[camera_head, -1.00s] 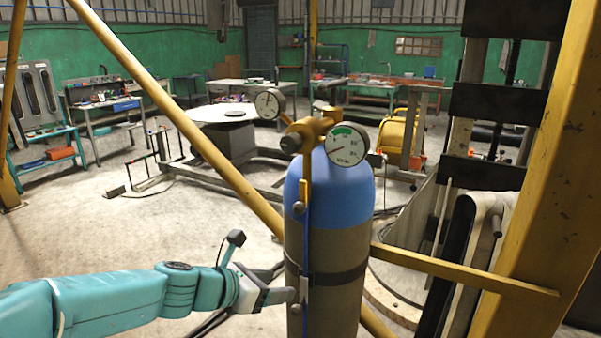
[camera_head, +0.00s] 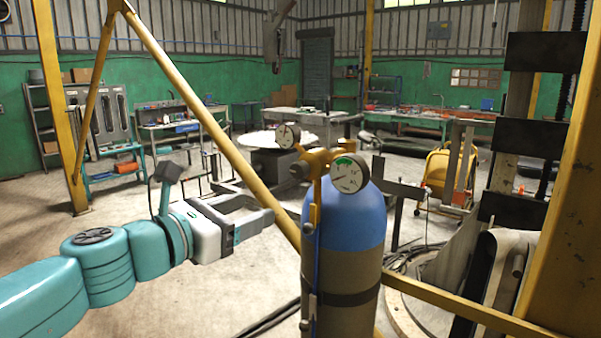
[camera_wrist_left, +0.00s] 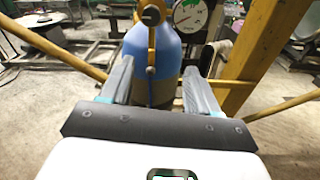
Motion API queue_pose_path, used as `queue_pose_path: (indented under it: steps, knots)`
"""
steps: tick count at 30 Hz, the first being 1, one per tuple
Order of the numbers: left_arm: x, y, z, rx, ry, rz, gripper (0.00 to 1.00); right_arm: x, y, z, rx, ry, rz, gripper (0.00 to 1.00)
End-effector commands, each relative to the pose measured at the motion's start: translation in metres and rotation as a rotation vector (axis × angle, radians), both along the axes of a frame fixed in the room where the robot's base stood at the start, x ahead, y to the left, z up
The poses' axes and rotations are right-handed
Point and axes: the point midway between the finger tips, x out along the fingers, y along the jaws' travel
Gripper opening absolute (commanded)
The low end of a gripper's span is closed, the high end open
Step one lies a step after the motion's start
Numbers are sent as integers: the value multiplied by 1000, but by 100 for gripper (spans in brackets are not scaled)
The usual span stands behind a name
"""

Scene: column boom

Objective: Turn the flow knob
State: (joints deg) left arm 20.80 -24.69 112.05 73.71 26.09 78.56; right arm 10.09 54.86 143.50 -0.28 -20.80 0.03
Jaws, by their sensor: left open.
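A gas cylinder (camera_head: 345,225) with a blue top stands upright. A brass regulator (camera_head: 320,160) sits on it with two round gauges. A dark round knob (camera_head: 299,170) sticks out of the regulator's left side; I take it for the flow knob. It also shows as a dark round end at the top of the left wrist view (camera_wrist_left: 151,15). My left gripper (camera_head: 262,205) is open and empty, left of the cylinder and below the knob. In the left wrist view its two fingers (camera_wrist_left: 158,70) point toward the cylinder, with nothing gripped. My right gripper is not in view.
A yellow diagonal brace (camera_head: 200,110) runs behind the gripper and cylinder. A yellow post (camera_head: 560,200) and a low yellow bar (camera_head: 450,305) stand at the right. Workbenches line the back. The floor left of the cylinder is mostly open.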

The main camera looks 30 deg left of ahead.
Motion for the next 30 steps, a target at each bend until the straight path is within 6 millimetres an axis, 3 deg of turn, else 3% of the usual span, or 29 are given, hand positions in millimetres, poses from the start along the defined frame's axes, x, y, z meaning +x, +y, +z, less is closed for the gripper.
queue_pose_path:
  steps: [6, 11, 30]
  knots:
    - [-21, 9, 25, 24, -51, 36, 61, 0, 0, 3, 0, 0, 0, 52]
    - [-14, 12, 28, 25, -54, 43, 61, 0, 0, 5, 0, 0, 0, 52]
    - [121, 0, 27, 26, -52, 43, 61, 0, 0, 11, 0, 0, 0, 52]
